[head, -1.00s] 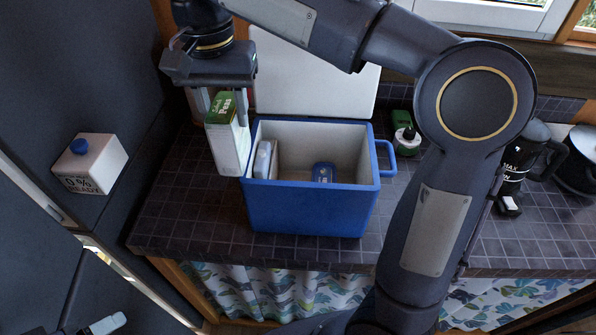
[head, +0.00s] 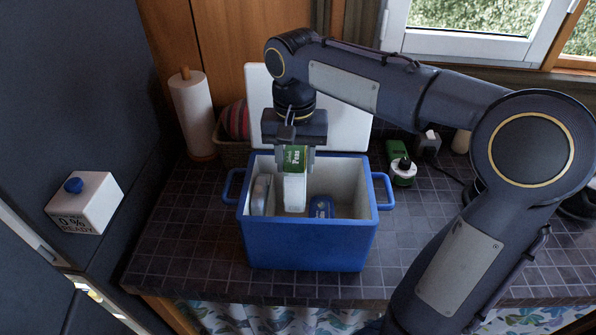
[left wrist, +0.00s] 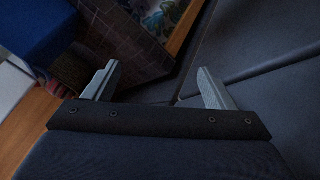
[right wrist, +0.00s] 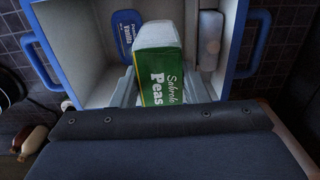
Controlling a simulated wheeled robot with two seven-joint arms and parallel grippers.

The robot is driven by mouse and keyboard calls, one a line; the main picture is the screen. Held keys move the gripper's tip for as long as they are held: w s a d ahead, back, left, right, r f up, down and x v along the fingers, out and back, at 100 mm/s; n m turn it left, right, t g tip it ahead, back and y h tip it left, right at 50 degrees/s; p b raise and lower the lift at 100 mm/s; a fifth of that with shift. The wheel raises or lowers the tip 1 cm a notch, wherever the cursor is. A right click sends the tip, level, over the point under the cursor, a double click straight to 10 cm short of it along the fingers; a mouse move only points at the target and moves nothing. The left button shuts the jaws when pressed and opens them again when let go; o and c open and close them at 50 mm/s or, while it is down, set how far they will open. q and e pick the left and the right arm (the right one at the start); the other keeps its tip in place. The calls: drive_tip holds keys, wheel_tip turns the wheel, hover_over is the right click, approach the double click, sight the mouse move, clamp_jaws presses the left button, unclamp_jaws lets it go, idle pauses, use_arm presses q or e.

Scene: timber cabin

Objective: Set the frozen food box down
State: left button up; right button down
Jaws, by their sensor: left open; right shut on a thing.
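The frozen food box, a green and white peas carton (head: 295,180), is upright between the fingers of my right gripper (head: 295,158). In the head view its lower part is inside the blue cooler (head: 307,245), between the white-lined walls. The right wrist view shows the carton's green face (right wrist: 160,78) reading "Peas" between the shut fingers (right wrist: 165,92). Whether the carton's bottom touches the cooler floor I cannot tell. My left gripper (left wrist: 158,88) is open and empty in the left wrist view, away from the cooler's inside.
Inside the cooler, a pale package (head: 260,194) stands at the left wall and a blue vanilla tub (head: 322,207) lies at the right. The white lid (head: 345,130) stands open behind.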

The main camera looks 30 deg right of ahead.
drive_tip(key=f, duration=0.3)
drive_tip(key=shift+d+f, duration=0.35)
drive_tip(key=shift+f, duration=0.05)
drive_tip(key=shift+f+b, duration=0.35)
drive_tip(key=shift+f, duration=0.2)
drive_tip(key=c, duration=0.8)
unclamp_jaws()
drive_tip(key=shift+c, duration=0.2)
drive_tip(key=shift+r, duration=0.25)
wheel_tip(320, 180, up, 13)
drive_tip(key=shift+f+p, duration=0.15)
drive_tip(key=shift+p, duration=0.5)
